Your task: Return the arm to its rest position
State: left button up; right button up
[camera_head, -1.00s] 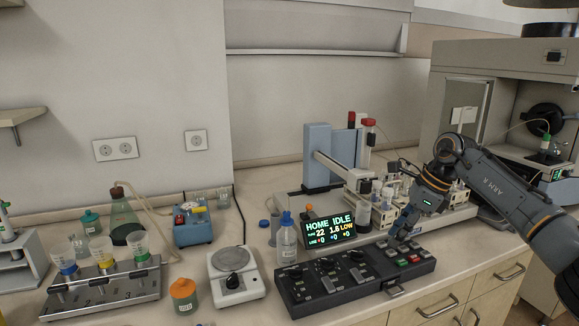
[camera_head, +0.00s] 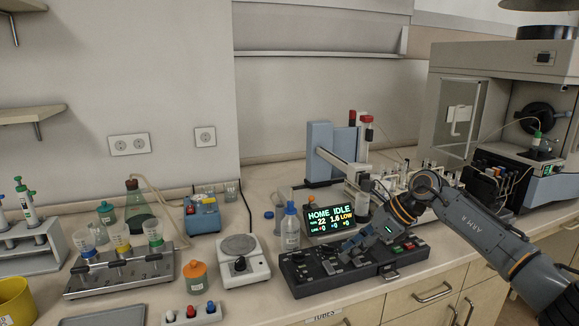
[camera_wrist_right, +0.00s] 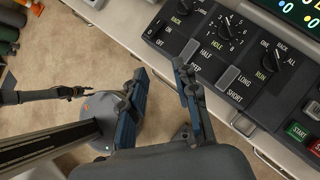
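My right arm comes in from the right in the head view. Its right gripper (camera_head: 368,252) is over or just in front of the black control panel (camera_head: 300,274), fingers pointing down and left. In the right wrist view the two fingers of the right gripper (camera_wrist_right: 160,75) are apart with nothing between them. They hang over the floor by the panel's front edge, near the switches. A dark slim shape at the left of the wrist view may be my left gripper (camera_wrist_right: 72,94); its fingers are too unclear to judge. No left arm shows in the head view.
The display (camera_head: 330,218) reads HOME IDLE. A squeeze bottle (camera_head: 290,230), a hotplate-like device (camera_head: 240,262) and an orange-lidded jar (camera_head: 196,275) stand left of the panel. The autosampler (camera_head: 320,150) is behind it. Drawers (camera_head: 430,296) lie below the counter edge.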

jog(key=s+a+r+m+t+y, duration=0.15)
jog(key=a+m+y, duration=0.3)
jog(key=a, duration=0.45)
jog(key=s+a+m+t+y, duration=0.3)
jog(key=a+y, duration=0.2)
jog(key=a, duration=0.4)
jog(key=s+d+f+m+t+h, duration=0.4)
jog(key=d+f+m+h, duration=0.4)
jog(key=m, duration=0.8)
jog(key=s+d+f+m+t+h, duration=0.5)
jog(key=d+m+h, duration=0.35)
jog(key=m, duration=0.75)
jog(key=s+d+f+m+g, duration=0.3)
jog(key=s+f+g, duration=0.15)
jog(key=s, duration=0.45)
jog(key=s+d+f+m+g, duration=0.25)
jog(key=s+f+g, duration=0.2)
jog(key=s, duration=0.55)
jog(key=s+d+f+m+g, duration=0.25)
jog(key=s+f, duration=0.35)
jog(key=s, duration=0.3)
notch_tip(320, 180, down, 25)
jog(key=s+g, duration=0.1)
jog(key=g, duration=0.1)
jog(key=s+d+f+g, duration=0.1)
jog(key=s+d+f, duration=0.1)
jog(key=s+f, duration=1.5)
jog(key=shift+d+h, duration=0.25)
jog(key=shift+h, duration=0.05)
